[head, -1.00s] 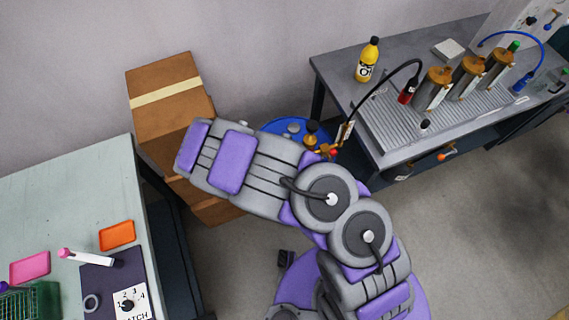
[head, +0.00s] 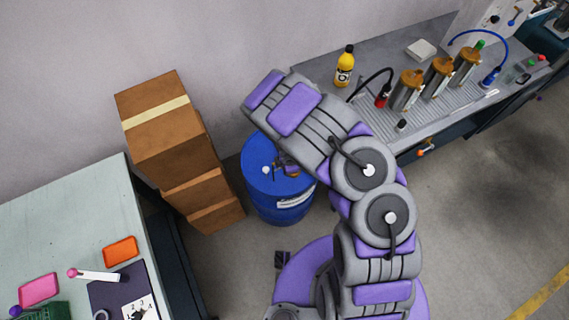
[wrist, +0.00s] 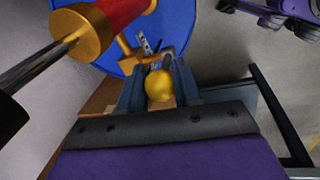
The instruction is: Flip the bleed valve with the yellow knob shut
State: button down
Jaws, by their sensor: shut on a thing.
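The bleed valve's yellow knob (wrist: 160,86) sits between the two fingers of my gripper (wrist: 159,80) in the wrist view. The fingers are shut on it. A brass valve body (wrist: 128,58) is just beyond the fingers, above the blue drum (wrist: 118,66). My arm hides the gripper and most of the valve there.
A red cylinder with gold ends (wrist: 122,12) and a metal rod run close to my gripper's upper left. Stacked cardboard boxes (head: 160,110) stand left of the drum. A grey bench (head: 440,80) with a yellow bottle (head: 345,66) and several canisters is at right.

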dwell(0.4)
jog(key=c, duration=0.8)
grip_release()
jog(key=shift+w+f, duration=0.1)
jog(key=shift+w, duration=0.05)
jog(key=s+r+p, duration=0.1)
jog(key=r, duration=0.4)
jog(key=s+d+r+p, duration=0.1)
jog(key=r+p, duration=0.1)
jog(key=r, duration=0.4)
jog(key=s+d+r+p, duration=0.1)
jog(key=r, duration=0.5)
jog(key=shift+p, duration=0.35)
jog(key=shift+w, duration=0.1)
